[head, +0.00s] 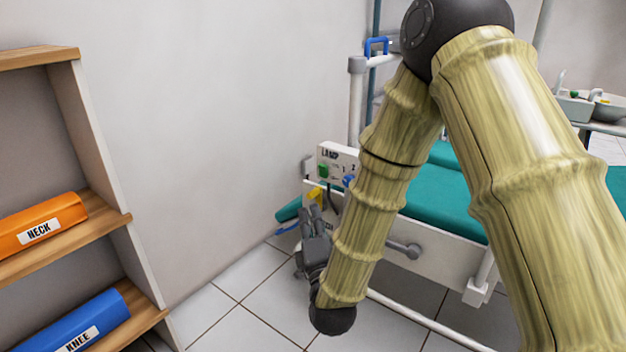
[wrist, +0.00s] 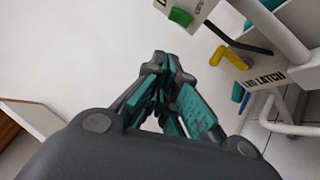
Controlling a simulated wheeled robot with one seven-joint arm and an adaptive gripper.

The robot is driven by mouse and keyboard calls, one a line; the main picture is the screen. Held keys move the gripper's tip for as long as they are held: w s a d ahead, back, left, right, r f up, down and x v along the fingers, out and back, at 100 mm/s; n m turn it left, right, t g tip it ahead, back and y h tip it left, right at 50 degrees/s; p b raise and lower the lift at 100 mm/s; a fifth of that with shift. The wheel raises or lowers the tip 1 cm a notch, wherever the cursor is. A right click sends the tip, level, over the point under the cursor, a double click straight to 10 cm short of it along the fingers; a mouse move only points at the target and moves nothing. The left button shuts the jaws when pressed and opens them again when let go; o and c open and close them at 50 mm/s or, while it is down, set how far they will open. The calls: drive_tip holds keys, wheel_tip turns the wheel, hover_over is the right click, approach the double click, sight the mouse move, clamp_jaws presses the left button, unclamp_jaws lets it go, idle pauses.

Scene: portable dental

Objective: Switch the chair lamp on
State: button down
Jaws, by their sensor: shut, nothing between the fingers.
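The lamp control box (head: 338,163), a white panel marked "LAMP", is mounted at the near end of the chair (head: 445,199). It has a green switch (head: 323,171) on its left and a blue part (head: 348,181) by the numbers 1 and 2. My gripper (head: 311,213) is shut and empty, just below and left of the box. In the wrist view my gripper (wrist: 165,65) points toward the wall, with the green switch (wrist: 181,17) above and right of its fingertips, apart from them. Most of the box is cut off at the top there.
A yellow lever (wrist: 230,57) sits by a label ending in "LATCH" (wrist: 265,80), below the box. A shelf (head: 120,222) with an orange "NECK" roll (head: 40,225) and a blue "KNEE" roll (head: 80,325) stands at left. Floor between shelf and chair is clear.

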sight(323, 171)
drive_tip(key=d+b+x, duration=0.2)
drive_tip(key=b+x, duration=0.3)
drive_tip(key=x, duration=0.6)
drive_tip(key=shift+w+d+r, duration=0.35)
drive_tip(key=shift+w+r, duration=0.05)
